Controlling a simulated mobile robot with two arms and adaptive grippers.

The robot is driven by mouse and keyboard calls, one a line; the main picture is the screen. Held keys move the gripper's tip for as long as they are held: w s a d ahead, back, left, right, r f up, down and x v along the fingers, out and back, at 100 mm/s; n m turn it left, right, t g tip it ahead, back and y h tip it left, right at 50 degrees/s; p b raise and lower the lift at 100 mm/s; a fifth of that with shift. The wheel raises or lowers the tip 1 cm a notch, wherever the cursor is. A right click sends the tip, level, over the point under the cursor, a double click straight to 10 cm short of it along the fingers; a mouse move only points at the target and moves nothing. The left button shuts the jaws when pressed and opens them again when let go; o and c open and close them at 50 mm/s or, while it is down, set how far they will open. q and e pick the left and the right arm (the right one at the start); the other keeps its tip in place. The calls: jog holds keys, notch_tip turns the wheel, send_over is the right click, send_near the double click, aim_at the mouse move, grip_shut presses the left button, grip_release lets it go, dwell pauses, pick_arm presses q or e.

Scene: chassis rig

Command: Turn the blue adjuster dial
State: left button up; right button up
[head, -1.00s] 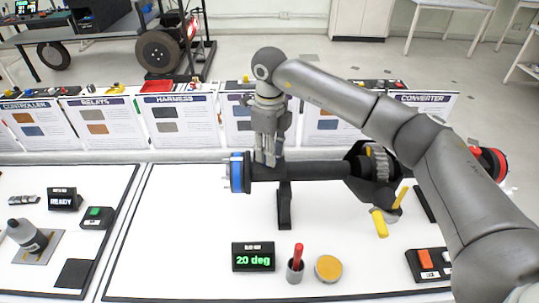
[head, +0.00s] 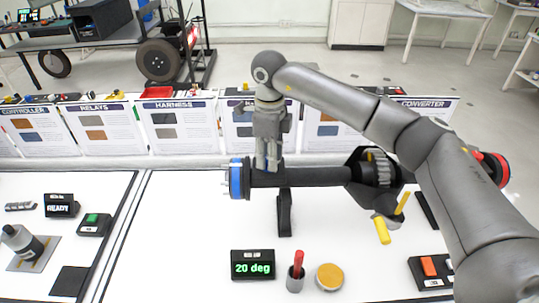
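The blue adjuster dial (head: 236,179) is a blue ring at the left end of a dark horizontal axle (head: 310,176). Studs stick out of its left face. A small display (head: 252,265) in front reads "20 deg" in green. My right gripper (head: 268,167) points down, with its fingertips at the axle just right of the dial. The fingers look close together, but whether they are open or shut, or touch the axle, I cannot tell. My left gripper is not in view.
A black stand (head: 284,212) holds up the axle. In front are a cup with a red-handled tool (head: 296,277) and a round orange-topped tin (head: 329,277). A yellow-handled part (head: 381,230) hangs at the axle's right end. Bare white table lies left of the display.

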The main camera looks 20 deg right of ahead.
jog(key=o, duration=0.4)
jog(key=shift+c, duration=0.2)
notch_tip(320, 180, up, 12)
dwell(0.6)
